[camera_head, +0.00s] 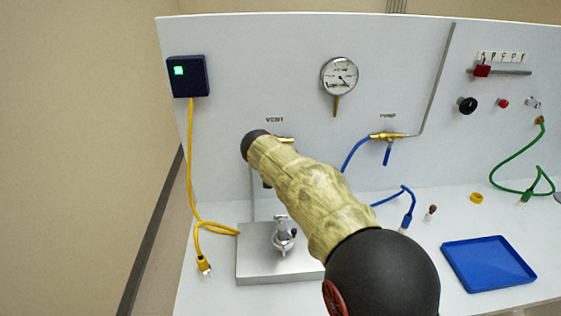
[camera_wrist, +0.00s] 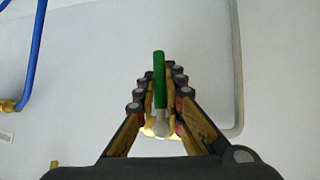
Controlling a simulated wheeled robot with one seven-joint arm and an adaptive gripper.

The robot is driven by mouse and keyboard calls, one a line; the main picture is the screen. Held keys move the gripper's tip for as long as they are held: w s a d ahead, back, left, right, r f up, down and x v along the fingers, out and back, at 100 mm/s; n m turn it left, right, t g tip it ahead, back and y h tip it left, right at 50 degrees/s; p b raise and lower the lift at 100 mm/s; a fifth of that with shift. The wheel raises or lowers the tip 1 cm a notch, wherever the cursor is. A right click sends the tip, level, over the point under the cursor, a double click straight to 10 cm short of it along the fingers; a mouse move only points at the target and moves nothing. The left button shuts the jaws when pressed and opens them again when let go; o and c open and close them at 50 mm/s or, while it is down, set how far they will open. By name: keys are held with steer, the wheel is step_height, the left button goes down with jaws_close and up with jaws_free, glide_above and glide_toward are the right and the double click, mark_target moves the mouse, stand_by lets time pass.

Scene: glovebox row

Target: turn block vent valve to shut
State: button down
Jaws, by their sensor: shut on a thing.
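The vent valve sits on the white back panel under the "VENT" label (camera_head: 275,119). In the head view only a bit of its brass body (camera_head: 287,140) shows past my arm, and its handle is hidden. In the wrist view a green lever handle (camera_wrist: 159,78) lies between the fingers of my gripper (camera_wrist: 161,70), running up and down the picture. The gripper is shut on this handle. A pale rounded end (camera_wrist: 161,131) shows at the handle's lower end. The fingers are hidden behind my arm in the head view. I cannot tell the handle's angle on the panel.
A pump valve (camera_head: 388,136) with a blue handle is to the right. A gauge (camera_head: 339,76) hangs above. A metal block (camera_head: 258,268) with a small fitting stands below. A blue tray (camera_head: 488,263) lies right. A blue hose (camera_wrist: 33,50) and grey pipe (camera_wrist: 238,70) flank my gripper.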

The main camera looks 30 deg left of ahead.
steer(key=shift+s+a+f+m+g+y, duration=0.2)
steer(key=shift+s+a+m+g+y, duration=0.1)
steer(key=shift+m+g+y, duration=0.15)
stand_by(0.4)
steer(key=c, duration=1.9)
jaws_free()
steer(key=shift+r, duration=0.1)
steer(key=v, duration=1.2)
